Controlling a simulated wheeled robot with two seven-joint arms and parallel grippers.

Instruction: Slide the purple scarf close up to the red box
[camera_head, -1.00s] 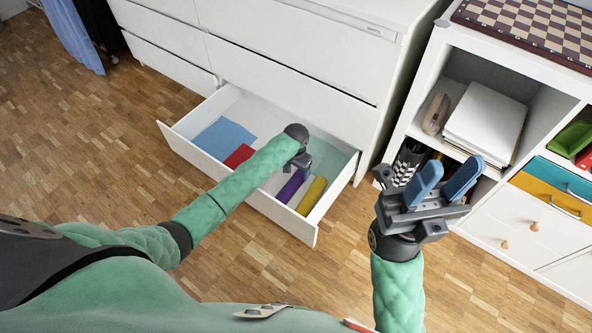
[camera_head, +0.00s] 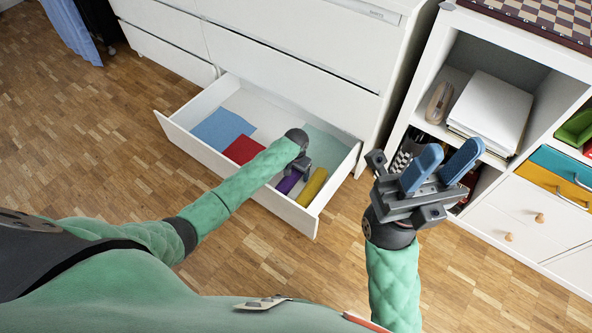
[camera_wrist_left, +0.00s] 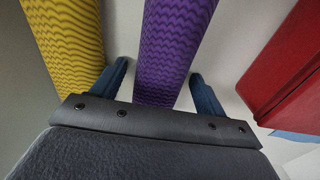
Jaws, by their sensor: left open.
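The purple scarf (camera_head: 288,184) is a roll lying in the open drawer, partly hidden by my left gripper (camera_head: 300,166). In the left wrist view the purple scarf (camera_wrist_left: 172,45) passes between the two spread fingers of my left gripper (camera_wrist_left: 160,70), with gaps at its sides. The red box (camera_head: 245,149) lies to the left of the scarf in the head view, partly behind my forearm. It also shows at the right of the wrist view (camera_wrist_left: 287,68), with bare drawer floor between it and the scarf. My right gripper (camera_head: 442,166) is open and empty, outside the drawer.
A yellow roll (camera_head: 313,186) lies right of the scarf, near the drawer's right end. A blue cloth (camera_head: 222,130) lies left of the red box, and a pale green flat piece (camera_head: 327,146) lies at the back right. A white shelf unit (camera_head: 425,96) stands to the right.

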